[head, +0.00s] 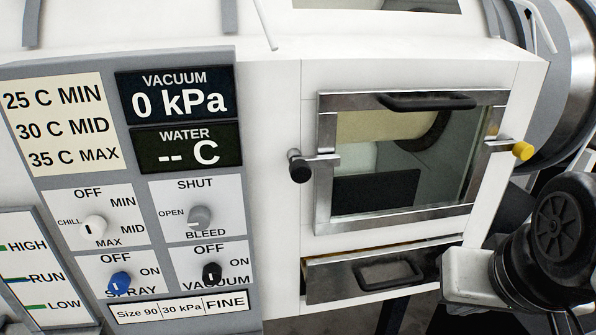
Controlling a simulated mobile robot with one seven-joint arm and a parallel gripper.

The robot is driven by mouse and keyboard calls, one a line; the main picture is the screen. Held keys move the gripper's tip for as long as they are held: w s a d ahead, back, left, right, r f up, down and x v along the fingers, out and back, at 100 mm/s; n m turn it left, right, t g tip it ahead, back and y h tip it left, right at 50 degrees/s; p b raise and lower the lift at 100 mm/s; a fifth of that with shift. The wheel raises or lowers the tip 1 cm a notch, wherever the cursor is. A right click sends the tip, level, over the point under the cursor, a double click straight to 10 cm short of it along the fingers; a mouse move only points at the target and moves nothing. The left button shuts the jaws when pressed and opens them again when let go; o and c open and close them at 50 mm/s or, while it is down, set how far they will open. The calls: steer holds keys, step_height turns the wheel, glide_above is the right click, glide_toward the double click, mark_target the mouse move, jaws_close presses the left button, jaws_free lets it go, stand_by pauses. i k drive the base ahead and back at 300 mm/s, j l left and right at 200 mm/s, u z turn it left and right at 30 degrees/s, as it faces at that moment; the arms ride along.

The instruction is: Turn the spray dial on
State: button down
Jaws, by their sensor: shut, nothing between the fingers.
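The spray dial (120,282) is a blue knob at the lower left of the grey control panel (245,150) in the head view. OFF is printed above it, ON to its right and SPRAY below, partly covered by the knob. A small white mark shows on its face; I cannot tell clearly which label it is set to. My arm's black and white links show at the lower right, well away from the dial, and nothing touches it. My gripper's fingers are not in view.
Close by are a black vacuum dial (212,272), a white chill dial (95,226) and a grey bleed dial (199,217). To the right are a windowed door (326,190) with a black knob (299,167) and a yellow knob (522,151), and a drawer (330,279) below, slightly protruding.

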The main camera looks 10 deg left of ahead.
mark_target(119, 283)
steer(key=j+u, duration=0.1)
steer(key=u, duration=1.65)
steer(key=k+j+u, duration=0.2)
steer(key=j, duration=0.1)
